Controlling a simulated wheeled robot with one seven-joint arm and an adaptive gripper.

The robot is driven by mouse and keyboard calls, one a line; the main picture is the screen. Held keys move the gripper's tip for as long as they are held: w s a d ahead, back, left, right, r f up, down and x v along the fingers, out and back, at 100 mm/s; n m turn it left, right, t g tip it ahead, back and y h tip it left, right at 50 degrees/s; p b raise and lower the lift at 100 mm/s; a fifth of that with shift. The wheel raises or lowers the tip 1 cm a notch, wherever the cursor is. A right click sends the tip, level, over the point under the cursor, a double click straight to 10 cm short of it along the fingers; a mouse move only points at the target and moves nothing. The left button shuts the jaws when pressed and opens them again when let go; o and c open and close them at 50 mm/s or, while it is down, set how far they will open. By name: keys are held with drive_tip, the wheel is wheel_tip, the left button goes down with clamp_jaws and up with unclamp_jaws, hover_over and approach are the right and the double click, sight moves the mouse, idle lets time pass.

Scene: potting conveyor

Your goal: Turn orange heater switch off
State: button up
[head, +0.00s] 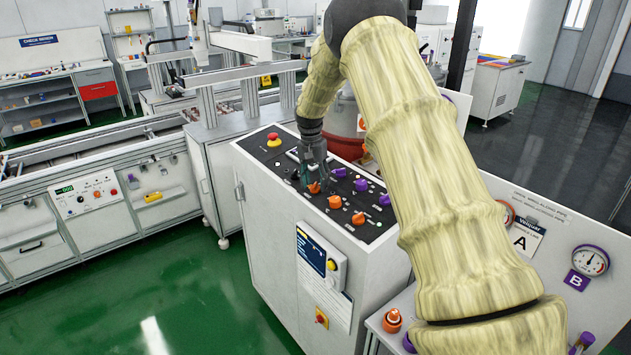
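The control panel (262,153) is the dark sloped top of a white cabinet. It carries a row of orange switches: one at the upper left (314,188), a middle one (335,202) and a lower right one (358,218). Which one is the heater switch cannot be read. My gripper (309,181) points down at the panel, its fingertips at the upper left orange switch and partly covering it. Whether the fingers touch the switch or are closed on it is too small to tell.
Purple switches (361,185) run beside the orange ones, close to my arm. A red emergency button (273,137) sits at the panel's far left. A display box (321,255) hangs on the cabinet front. A gauge panel (540,235) stands at the right. Green floor (190,300) is clear at left.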

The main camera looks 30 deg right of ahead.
wheel_tip(320, 180, up, 12)
drive_tip(key=shift+w+a, duration=0.25)
drive_tip(key=shift+w, duration=0.15)
idle(0.5)
idle(0.3)
